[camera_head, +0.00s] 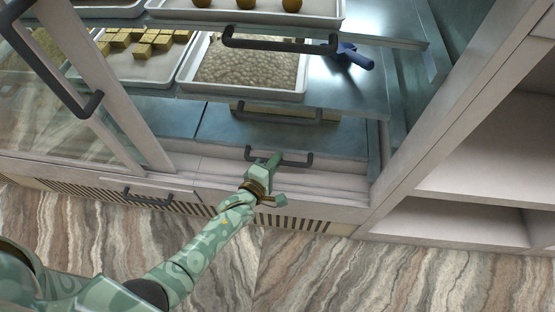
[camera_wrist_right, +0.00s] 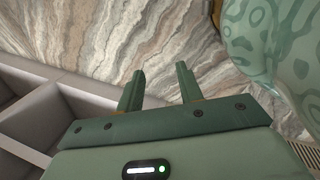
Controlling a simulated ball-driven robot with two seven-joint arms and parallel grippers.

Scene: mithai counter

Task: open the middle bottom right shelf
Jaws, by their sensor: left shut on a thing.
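The sweet counter (camera_head: 345,183) fills the upper part of the head view, with stacked shelves behind pale frames. A low dark bar handle (camera_head: 300,159) is at the front of its lower right section. My left gripper (camera_head: 272,162) reaches up from the lower left and is shut on this handle, covering part of it. Another dark handle (camera_head: 276,119) sits just above, in front of the lower shelf. My right gripper (camera_wrist_right: 160,86) shows only in the right wrist view. Its two fingers are apart with nothing between them, over the floor.
Trays hold sweets on the shelves, including a white tray (camera_head: 250,70) of pale round pieces. A blue tool (camera_head: 350,56) lies beside it. Another handle (camera_head: 147,199) is at the lower left. Empty pale cubbies (camera_head: 480,150) stand at right. The marbled floor (camera_head: 310,265) is clear.

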